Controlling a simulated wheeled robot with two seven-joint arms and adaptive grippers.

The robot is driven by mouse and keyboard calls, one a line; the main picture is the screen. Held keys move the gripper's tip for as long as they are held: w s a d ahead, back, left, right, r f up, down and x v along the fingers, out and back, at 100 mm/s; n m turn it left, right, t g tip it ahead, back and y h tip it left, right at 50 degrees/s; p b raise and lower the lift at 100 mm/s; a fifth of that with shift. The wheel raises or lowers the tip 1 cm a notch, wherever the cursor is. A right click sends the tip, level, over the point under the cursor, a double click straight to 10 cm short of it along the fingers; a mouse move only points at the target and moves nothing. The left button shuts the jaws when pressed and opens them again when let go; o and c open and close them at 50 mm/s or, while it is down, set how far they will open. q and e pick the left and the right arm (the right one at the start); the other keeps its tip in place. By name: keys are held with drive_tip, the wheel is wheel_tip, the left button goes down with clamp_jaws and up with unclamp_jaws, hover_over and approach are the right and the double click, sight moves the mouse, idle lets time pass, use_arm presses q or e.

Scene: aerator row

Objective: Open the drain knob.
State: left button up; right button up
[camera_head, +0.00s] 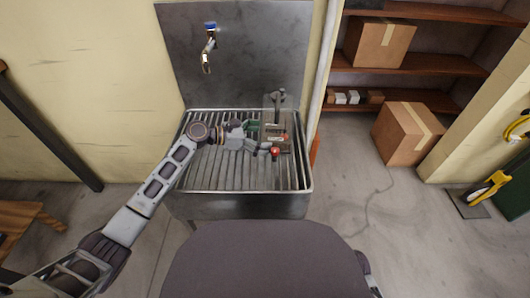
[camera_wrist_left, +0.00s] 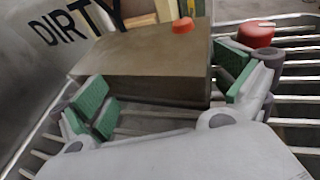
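A red knob (camera_head: 275,151) sits at the front of a small box-shaped unit (camera_head: 275,130) over the slatted sink rack. In the left wrist view a red knob (camera_wrist_left: 256,33) shows just past the right-hand finger, and a smaller orange-red cap (camera_wrist_left: 183,26) is on top of the brownish-grey box (camera_wrist_left: 150,65). My left gripper (camera_head: 257,137) reaches in from the left, beside the unit. In the wrist view its green-padded fingers (camera_wrist_left: 168,95) are spread wide, with the near face of the box ahead between them. Whether a finger touches the knob cannot be told. My right gripper is out of view.
The metal sink (camera_head: 240,205) has a slatted rack and a tall back panel with a blue-topped tap (camera_head: 208,48). A pipe (camera_head: 322,70) runs up at its right. A cardboard box (camera_head: 406,133) stands on the floor by the shelves. A sign reading "DIRTY" (camera_wrist_left: 75,20) shows behind the unit.

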use_arm(q)
drive_tip(key=c, duration=0.5)
drive_tip(key=c, duration=0.3)
